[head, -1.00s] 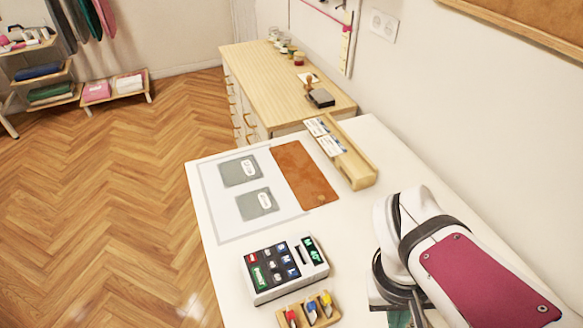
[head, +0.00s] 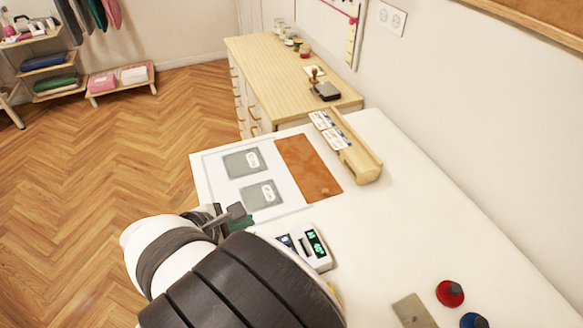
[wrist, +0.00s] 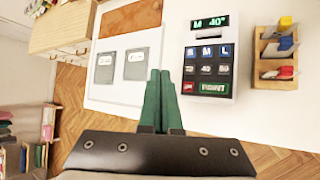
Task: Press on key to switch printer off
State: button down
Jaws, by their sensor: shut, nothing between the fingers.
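The printer (wrist: 208,66) is a white box with a dark keypad and a lit green display reading "M 40". In the wrist view its keys show S, M and L in blue, dark number keys, a red key (wrist: 188,87) at the lower left and a green PRINT key (wrist: 214,88). In the head view my arm hides most of the printer (head: 318,262). My gripper (wrist: 160,74) has its green fingers together and empty. In the wrist view they appear just left of the printer, near the red key; I cannot tell their height above the table.
A wooden holder (wrist: 276,82) with coloured items stands beside the printer. Two grey labelled cloth pieces (head: 242,162) and a brown leather mat (head: 308,168) lie farther back. A red knob (head: 450,293) and a blue knob (head: 474,321) are at the front right. The right tabletop is mostly clear.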

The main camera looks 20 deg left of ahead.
jog(key=shift+d+f, duration=0.1)
jog(key=shift+f, duration=4.3)
jog(key=shift+f, duration=0.4)
jog(key=shift+f, duration=0.4)
jog(key=shift+r, duration=0.8)
jog(key=shift+r, duration=2.55)
